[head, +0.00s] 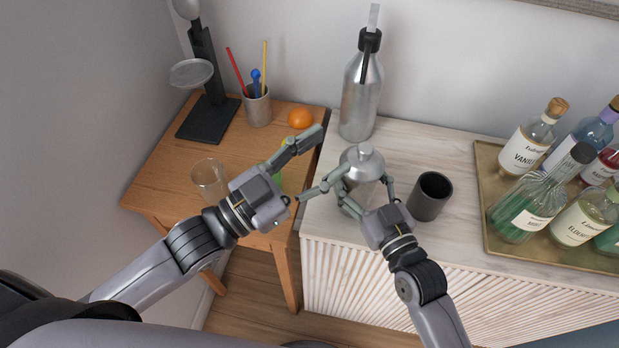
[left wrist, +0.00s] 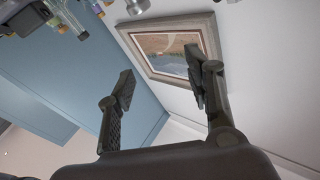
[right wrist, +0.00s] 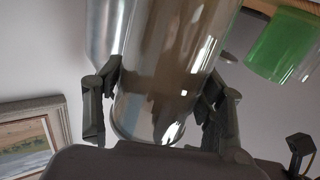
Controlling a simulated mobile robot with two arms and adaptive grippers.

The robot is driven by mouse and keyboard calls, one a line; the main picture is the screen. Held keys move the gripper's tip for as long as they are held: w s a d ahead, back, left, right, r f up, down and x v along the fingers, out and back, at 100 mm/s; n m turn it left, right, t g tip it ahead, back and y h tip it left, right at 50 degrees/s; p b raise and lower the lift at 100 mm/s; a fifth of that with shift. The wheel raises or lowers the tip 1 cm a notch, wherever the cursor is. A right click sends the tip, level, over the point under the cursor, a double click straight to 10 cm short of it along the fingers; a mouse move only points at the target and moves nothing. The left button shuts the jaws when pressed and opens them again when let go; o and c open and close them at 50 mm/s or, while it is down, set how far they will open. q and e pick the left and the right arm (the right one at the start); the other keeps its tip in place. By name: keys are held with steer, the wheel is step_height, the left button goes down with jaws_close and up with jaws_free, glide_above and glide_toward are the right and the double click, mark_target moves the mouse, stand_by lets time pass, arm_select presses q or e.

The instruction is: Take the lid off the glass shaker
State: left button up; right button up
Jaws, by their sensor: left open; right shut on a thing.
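The glass shaker (head: 355,196) stands on the pale cabinet, with its silver domed lid (head: 365,160) and knob on top. My right gripper (head: 366,189) is shut on the shaker's body, below the lid. In the right wrist view the shaker (right wrist: 170,60) fills the space between the two fingers. My left gripper (head: 333,151) is open, just left of the lid, one finger higher and the other close to the lid's left side. In the left wrist view the open fingers (left wrist: 160,82) have nothing between them. Part of the shaker's body is hidden by my right gripper.
A tall metal bottle (head: 361,95) stands behind the shaker and a dark cup (head: 430,196) to its right. A tray (head: 491,235) of bottles is farther right. On the wooden table are an orange (head: 300,117), a clear glass (head: 209,180) and a green glass, partly hidden by my left arm.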

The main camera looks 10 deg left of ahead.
mark_target(366, 147)
arm_select(q)
step_height(366, 147, down, 4)
steer(key=s+a+n+g+y, duration=0.1)
steer(key=s+n+y, duration=0.1)
steer(key=x, duration=1.2)
steer(key=shift+f, duration=0.2)
steer(key=shift+c, duration=0.5)
jaws_close()
steer(key=shift+r, duration=0.15)
stand_by(0.3)
steer(key=shift+r, duration=0.95)
